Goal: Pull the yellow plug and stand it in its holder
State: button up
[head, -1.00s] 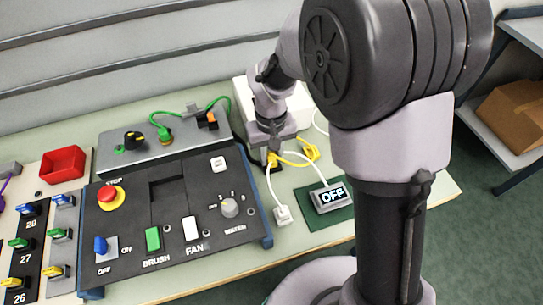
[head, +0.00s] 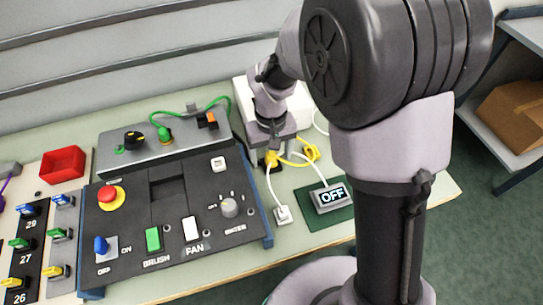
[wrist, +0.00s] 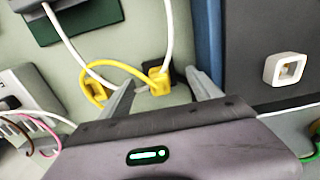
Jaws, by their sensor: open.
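A yellow plug (head: 271,158) stands on the bench just right of the control panel, below my gripper (head: 273,146). It also shows in the wrist view (wrist: 158,81), beside a small black block (wrist: 179,74); I cannot tell whether it sits in that block, which may be its holder. A yellow cord (wrist: 125,66) loops from it to another yellow piece (wrist: 92,92), which also shows in the head view (head: 311,152). My gripper (wrist: 162,95) is open, its fingers spread either side of the plug in the picture, apparently clear of it.
The control panel (head: 180,265) stands close on the left. A grey display reading OFF (head: 331,196) lies on a green mat (head: 338,220), with a white plug (head: 283,215) near it. White cables cross this area. A white box (head: 301,104) stands behind.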

aim_at(271, 155)
notch_tip(271, 155, up, 17)
jog(key=p, duration=0.7)
jog(key=shift+r, duration=0.2)
jog(key=shift+c, duration=1.1)
jog(key=shift+f+n+p, duration=0.2)
jog(key=shift+n+p, duration=0.2)
jog(key=shift+n, duration=0.1)
jog(key=c, duration=0.3)
notch_tip(271, 155, down, 7)
jog(key=n+p, duration=0.4)
jog(key=n, duration=1.1)
jog(key=shift+f, duration=0.1)
jog(key=shift+c, duration=0.4)
jog(key=shift+f+n, duration=0.45)
jog(key=shift+n, duration=0.55)
jog(key=shift+f, duration=0.1)
